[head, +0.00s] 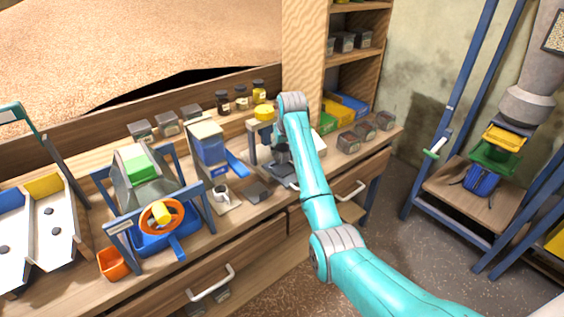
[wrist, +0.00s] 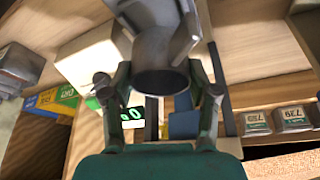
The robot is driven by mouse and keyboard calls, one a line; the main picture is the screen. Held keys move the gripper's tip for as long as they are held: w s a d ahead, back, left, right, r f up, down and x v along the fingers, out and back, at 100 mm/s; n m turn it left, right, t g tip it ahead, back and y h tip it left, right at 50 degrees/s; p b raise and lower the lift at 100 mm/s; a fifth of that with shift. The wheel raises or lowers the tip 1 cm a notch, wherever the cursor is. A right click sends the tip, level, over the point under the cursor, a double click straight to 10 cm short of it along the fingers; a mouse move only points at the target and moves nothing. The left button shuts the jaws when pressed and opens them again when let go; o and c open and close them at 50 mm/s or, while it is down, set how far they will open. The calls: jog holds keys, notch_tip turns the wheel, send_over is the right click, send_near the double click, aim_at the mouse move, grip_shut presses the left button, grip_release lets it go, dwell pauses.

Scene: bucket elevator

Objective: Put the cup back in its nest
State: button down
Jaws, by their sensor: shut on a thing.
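A grey metal cup (wrist: 163,45) fills the upper middle of the wrist view, its dark round end towards the camera. My gripper (wrist: 160,84) is shut on it, with one finger on each side. In the head view my gripper (head: 284,150) is over the bench beside a grey stand with a yellow top (head: 264,112), mostly hidden by my arm. A grey base (head: 287,174) shows below it. I cannot tell whether the cup touches the stand, and I cannot make out the nest.
A white mug (head: 221,192) and a dark flat block (head: 258,192) are on the bench to the left. A blue-and-white box (head: 208,147) stands behind them. Several lidded jars (head: 347,141) are to the right. A green display (wrist: 130,113) shows in the wrist view.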

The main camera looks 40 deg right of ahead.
aim_at(283, 160)
jog(key=shift+d+f, duration=0.1)
jog(key=shift+f, duration=2.4)
jog(key=shift+f, duration=0.1)
jog(key=shift+c, duration=1.5)
grip_release()
jog(key=v, duration=1.2)
